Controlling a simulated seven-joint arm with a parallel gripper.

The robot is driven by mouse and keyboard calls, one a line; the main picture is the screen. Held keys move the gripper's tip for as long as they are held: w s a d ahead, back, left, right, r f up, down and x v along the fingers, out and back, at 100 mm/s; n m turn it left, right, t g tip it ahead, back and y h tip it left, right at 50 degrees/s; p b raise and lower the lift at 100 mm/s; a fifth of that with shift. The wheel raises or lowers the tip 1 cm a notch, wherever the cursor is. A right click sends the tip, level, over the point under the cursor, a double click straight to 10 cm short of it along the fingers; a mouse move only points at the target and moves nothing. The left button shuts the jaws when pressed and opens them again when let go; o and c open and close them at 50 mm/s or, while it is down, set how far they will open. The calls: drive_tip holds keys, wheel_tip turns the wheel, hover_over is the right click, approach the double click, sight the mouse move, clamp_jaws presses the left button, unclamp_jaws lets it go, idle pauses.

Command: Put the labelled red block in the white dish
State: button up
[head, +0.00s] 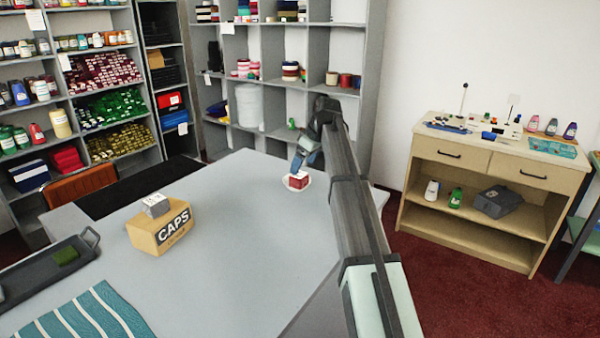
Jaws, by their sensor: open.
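The red block (298,182) with a white label stands at the far right part of the grey table. The white dish (287,182) shows as a pale rim around its base, and the block appears to sit in it. My gripper (297,167) is open just above the block, pointing down. At this size I cannot tell whether the fingertips touch the block. My arm comes in from the lower right and hides the table behind it.
A cardboard box marked CAPS (160,231) with a grey block (155,205) on top stands on the left. A dark tray (88,238) and a striped teal cloth (85,318) lie nearer. The table's middle is clear.

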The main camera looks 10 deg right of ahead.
drive_tip(key=v, duration=0.6)
drive_tip(key=shift+r, duration=0.3)
drive_tip(key=shift+s+d, duration=0.1)
